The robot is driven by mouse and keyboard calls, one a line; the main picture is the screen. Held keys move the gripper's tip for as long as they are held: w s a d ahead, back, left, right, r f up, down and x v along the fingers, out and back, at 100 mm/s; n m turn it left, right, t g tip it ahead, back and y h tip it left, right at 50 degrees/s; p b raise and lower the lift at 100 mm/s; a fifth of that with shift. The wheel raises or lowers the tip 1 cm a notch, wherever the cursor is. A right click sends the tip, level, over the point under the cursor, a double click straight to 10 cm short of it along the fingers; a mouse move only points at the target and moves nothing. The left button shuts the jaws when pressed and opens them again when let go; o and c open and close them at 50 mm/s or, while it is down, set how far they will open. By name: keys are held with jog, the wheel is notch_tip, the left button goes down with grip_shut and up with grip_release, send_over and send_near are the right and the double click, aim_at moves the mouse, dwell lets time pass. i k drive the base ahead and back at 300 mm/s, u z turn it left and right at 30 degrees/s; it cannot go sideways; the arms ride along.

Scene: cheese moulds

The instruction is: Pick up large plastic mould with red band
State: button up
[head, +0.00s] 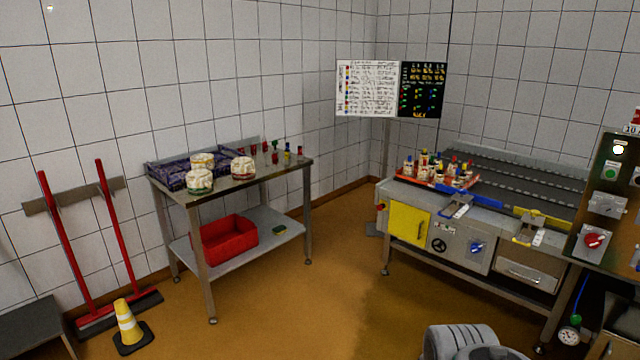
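Three large whitish moulds stand on the steel table at the left. The one with a red band (242,168) is at the right of the group, upright near the table's middle. A mould with a green band (199,181) is at the front left. A mould with a yellowish band (203,161) is behind that one. The three are small in the picture, so fine detail is unclear. My gripper is not in view; only a grey part of my own arm shows at the bottom right.
The steel table (262,182) also bears a dark purple crate (165,176) and several small coloured items. A red bin (226,240) is on its lower shelf. A yellow cone (128,326) stands at left. A press bench (460,244) stands right; the floor between is clear.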

aim_at(243, 167)
jog(key=z, duration=0.1)
jog(key=i, duration=2.25)
jog(key=u, duration=0.9)
jog(key=i, duration=1.4)
jog(key=u, duration=1.1)
jog(key=i, duration=0.55)
jog(key=u, duration=0.25)
